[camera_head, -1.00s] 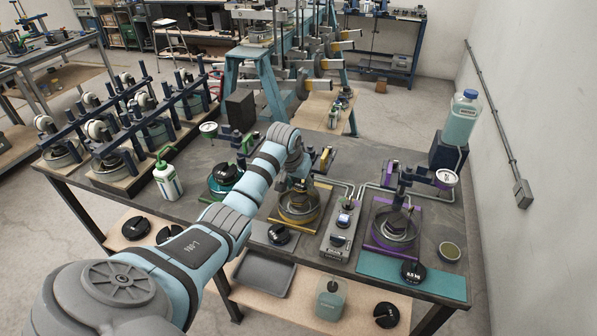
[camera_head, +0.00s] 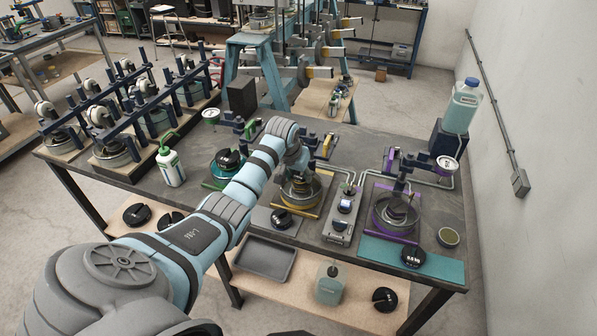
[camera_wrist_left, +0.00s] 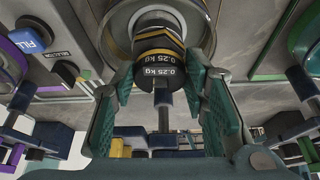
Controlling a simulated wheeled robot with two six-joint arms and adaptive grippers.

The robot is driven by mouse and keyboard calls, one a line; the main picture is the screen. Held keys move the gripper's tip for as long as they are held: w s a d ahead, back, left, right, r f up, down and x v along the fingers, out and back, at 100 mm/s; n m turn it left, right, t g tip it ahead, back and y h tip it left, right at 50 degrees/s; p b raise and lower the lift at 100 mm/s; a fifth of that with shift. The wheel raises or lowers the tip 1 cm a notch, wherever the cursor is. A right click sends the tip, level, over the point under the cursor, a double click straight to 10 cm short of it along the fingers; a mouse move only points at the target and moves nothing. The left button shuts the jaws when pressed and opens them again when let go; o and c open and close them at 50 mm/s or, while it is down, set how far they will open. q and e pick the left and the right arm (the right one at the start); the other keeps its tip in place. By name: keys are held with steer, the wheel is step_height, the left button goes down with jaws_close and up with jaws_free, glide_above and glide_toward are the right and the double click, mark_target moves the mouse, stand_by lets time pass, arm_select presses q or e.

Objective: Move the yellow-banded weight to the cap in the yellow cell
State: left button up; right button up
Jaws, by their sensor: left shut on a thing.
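The yellow-banded weight (camera_wrist_left: 158,62), black with yellow stripes and marked 0.25 kg, is between the fingers of my left gripper (camera_wrist_left: 163,92) in the left wrist view. The fingers are shut on it. The round ring of the yellow cell (camera_wrist_left: 112,38) is just behind the weight. In the head view my left gripper (camera_head: 298,172) is over the yellow cell (camera_head: 299,203), in the middle of the bench. The wrist and fingers hide the weight and the cap there, so I cannot tell whether the weight touches the cap. My right gripper is out of view.
A green cell (camera_head: 214,184) with a black weight stands left, and a purple cell (camera_head: 378,232) right. A grey control box (camera_head: 343,218) is between the yellow and purple cells. Loose black weights lie on a front pad (camera_head: 262,221) and the teal mat (camera_head: 452,270).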

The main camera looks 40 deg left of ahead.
arm_select(q)
steer(key=shift+w+f, duration=0.1)
steer(key=shift+f, duration=0.05)
steer(key=shift+d+f, duration=0.1)
steer(key=shift+f, duration=0.35)
steer(key=o, duration=1.6)
step_height(320, 180, up, 7)
steer(key=shift+r, duration=0.1)
